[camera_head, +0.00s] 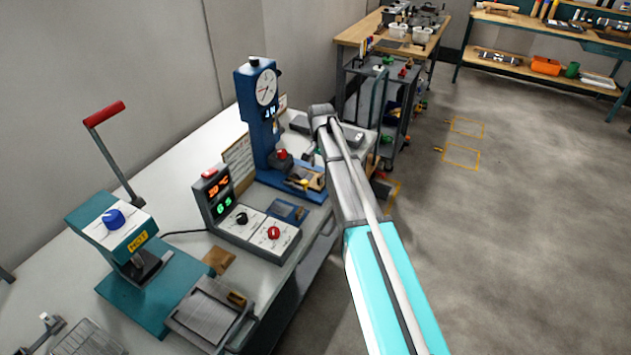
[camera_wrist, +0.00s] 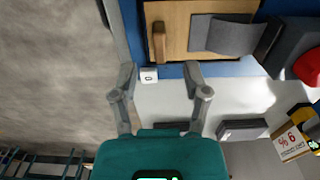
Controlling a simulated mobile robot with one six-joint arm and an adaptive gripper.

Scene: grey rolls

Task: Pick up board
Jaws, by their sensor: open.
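A light wooden board (camera_wrist: 180,42) lies on the blue base of the dial press at the top of the wrist view. A brown wooden bar (camera_wrist: 159,42) and a dark grey piece (camera_wrist: 240,35) lie on it. In the head view the board (camera_head: 316,181) is a small tan patch on the press base, partly hidden. My gripper (camera_wrist: 160,72) is open and empty, its fingertips just short of the board's near edge in the picture. A small white cube (camera_wrist: 149,75) shows between the fingertips.
The blue dial press (camera_head: 262,115) stands on the grey bench, beside a control box (camera_head: 255,228) with red digits. A teal hot press (camera_head: 120,235) with a red-handled lever is at left. A red knob (camera_wrist: 310,66) is near the board's right. Open floor lies right.

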